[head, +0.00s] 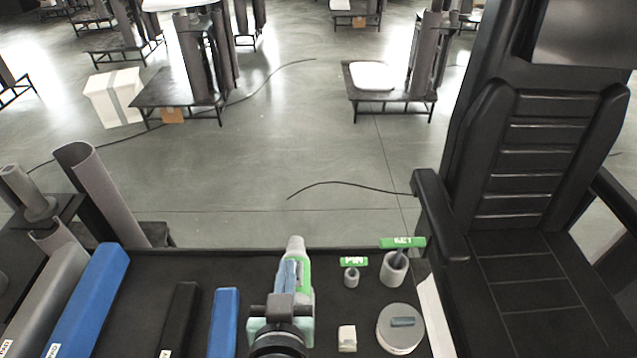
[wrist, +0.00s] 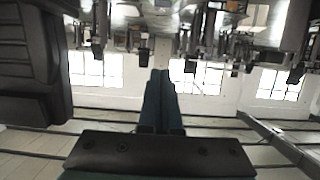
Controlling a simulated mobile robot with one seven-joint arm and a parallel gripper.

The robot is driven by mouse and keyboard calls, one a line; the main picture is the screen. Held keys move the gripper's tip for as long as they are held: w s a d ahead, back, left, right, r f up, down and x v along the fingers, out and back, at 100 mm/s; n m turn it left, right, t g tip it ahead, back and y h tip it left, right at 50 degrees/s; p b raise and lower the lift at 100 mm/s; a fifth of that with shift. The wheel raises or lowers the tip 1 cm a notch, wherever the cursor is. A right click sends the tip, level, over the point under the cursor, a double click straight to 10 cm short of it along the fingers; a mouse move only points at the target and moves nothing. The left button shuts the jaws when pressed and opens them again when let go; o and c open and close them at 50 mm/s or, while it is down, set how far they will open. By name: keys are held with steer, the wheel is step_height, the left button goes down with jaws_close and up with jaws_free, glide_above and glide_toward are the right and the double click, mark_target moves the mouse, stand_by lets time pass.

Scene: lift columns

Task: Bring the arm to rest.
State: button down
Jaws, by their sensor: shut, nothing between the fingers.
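My gripper (head: 290,275) is over the near middle of the black table (head: 150,272) in the head view. Its fingers are shut together with nothing between them. In the wrist view my gripper (wrist: 160,80) also shows, its two dark teal fingers side by side and touching, reaching into empty space. A green and pale grey object with a tapered tip (head: 296,244) shows just behind the fingers, and they partly hide it. I cannot tell whether the fingers touch it.
Blue bars (head: 90,295), a black bar (head: 180,315) and a grey tube lie left. A black chair (head: 530,190) stands right of the table.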

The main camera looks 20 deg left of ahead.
steer(key=w+d+r+t, duration=0.2)
steer(key=r, duration=0.7)
steer(key=w+d+r+m+t+h+b, duration=0.1)
steer(key=w+d+r+t, duration=0.15)
steer(key=r, duration=0.65)
steer(key=w+d+r+t, duration=0.1)
steer(key=d+r+t, duration=0.15)
steer(key=r, duration=0.55)
steer(key=s+d+r+t+h, duration=0.1)
steer(key=s+d+r+t, duration=0.1)
steer(key=r, duration=0.5)
steer(key=s+d+r+m+t+h, duration=0.1)
steer(key=s+d+r+t, duration=0.1)
steer(key=s+r, duration=0.2)
steer(key=s+d+r+m+t+h+b, duration=0.1)
steer(key=s+r, duration=0.3)
steer(key=r, duration=0.6)
steer(key=shift+d+r+t, duration=0.35)
steer(key=shift+d+t, duration=0.35)
steer(key=shift+t, duration=0.1)
